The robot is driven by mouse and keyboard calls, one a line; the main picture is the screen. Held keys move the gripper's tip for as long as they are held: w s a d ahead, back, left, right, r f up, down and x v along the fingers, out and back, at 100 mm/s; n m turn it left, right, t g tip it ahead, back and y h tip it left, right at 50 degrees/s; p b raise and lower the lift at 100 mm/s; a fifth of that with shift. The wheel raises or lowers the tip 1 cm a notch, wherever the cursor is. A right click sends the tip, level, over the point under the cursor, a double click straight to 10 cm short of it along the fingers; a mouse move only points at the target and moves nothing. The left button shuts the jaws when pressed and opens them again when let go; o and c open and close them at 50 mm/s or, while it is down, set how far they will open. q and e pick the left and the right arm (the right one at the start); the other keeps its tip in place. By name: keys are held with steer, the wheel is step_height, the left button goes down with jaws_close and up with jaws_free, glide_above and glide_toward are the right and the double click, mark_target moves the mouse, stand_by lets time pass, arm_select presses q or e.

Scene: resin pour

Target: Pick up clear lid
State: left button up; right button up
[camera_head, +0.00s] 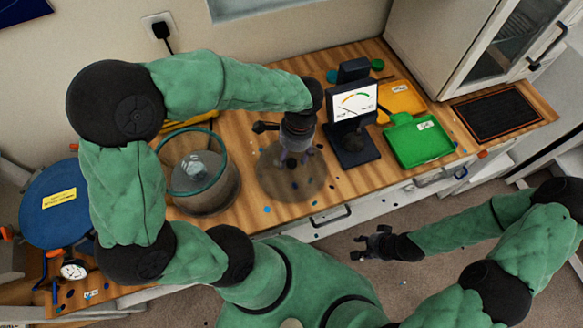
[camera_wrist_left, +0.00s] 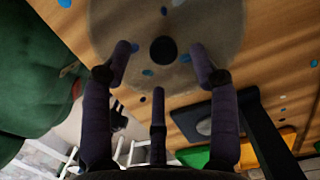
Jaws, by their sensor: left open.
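The clear lid (camera_head: 275,184) is a see-through, greyish round disc lying flat on the wooden bench, with a dark round spot, seemingly a knob, at its middle. It fills the top of the left wrist view (camera_wrist_left: 215,25), its black middle (camera_wrist_left: 163,50) lying between and beyond my fingertips. My left gripper (camera_head: 294,163) points down over the lid. In the left wrist view its fingers (camera_wrist_left: 160,62) are spread and hold nothing. I cannot tell whether they touch the lid. My right gripper (camera_head: 360,247) hangs in front of the bench, seemingly open and empty.
A round chamber (camera_head: 205,198) with a glassy rim stands left of the lid. A scale with a lit display (camera_head: 353,103) stands close right. Green (camera_head: 420,142) and yellow (camera_head: 400,99) trays lie farther right. Colored specks dot the bench. A blue disc (camera_head: 50,218) is at far left.

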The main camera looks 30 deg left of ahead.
mark_target(292, 162)
arm_select(q)
step_height(292, 162, down, 5)
steer(key=shift+a+f+b, duration=0.1)
steer(key=shift+f+b, duration=0.1)
steer(key=shift+b, duration=0.8)
steer(key=shift+r, duration=0.1)
jaws_close()
